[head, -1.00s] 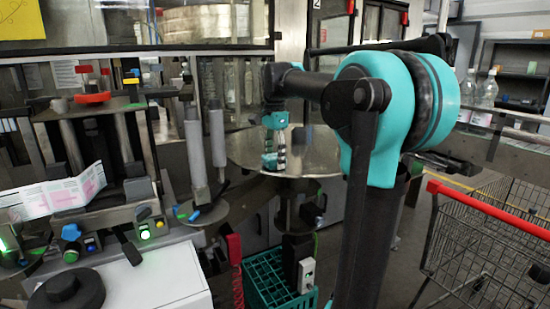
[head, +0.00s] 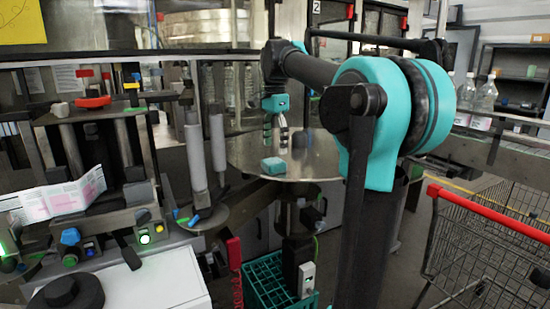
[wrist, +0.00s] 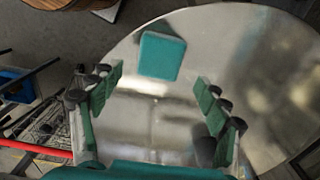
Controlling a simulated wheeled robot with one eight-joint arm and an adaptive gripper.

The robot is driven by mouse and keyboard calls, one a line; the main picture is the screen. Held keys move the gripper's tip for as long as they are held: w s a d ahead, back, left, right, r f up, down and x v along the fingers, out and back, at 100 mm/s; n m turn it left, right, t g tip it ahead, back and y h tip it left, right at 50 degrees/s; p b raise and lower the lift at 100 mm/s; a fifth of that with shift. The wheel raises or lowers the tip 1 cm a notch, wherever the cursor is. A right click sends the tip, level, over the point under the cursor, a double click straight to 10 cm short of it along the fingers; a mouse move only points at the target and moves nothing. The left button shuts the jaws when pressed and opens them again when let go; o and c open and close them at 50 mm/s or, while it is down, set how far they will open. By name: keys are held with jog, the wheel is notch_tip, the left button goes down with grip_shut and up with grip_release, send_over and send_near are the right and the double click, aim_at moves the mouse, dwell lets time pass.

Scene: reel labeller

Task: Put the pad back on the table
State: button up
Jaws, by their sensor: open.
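The pad (head: 274,166) is a small teal block lying flat on the round metal table (head: 240,152), near its front edge in the head view. In the wrist view the pad (wrist: 162,55) lies on the shiny table (wrist: 150,128), near the rim at the top, beyond the fingertips. My gripper (head: 276,140) is above the table and the pad, with nothing between its fingers. In the wrist view my gripper (wrist: 160,82) has its two green-padded fingers spread wide apart, and the pad is clear of both.
The labelling machine with two grey cylinders (head: 195,150) stands left of the table. A green crate (head: 275,285) is below, and a shopping cart (head: 485,240) stands at the right.

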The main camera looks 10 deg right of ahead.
aim_at(275, 161)
notch_tip(275, 161, up, 6)
jog(key=shift+f, duration=0.1)
dwell(1.4)
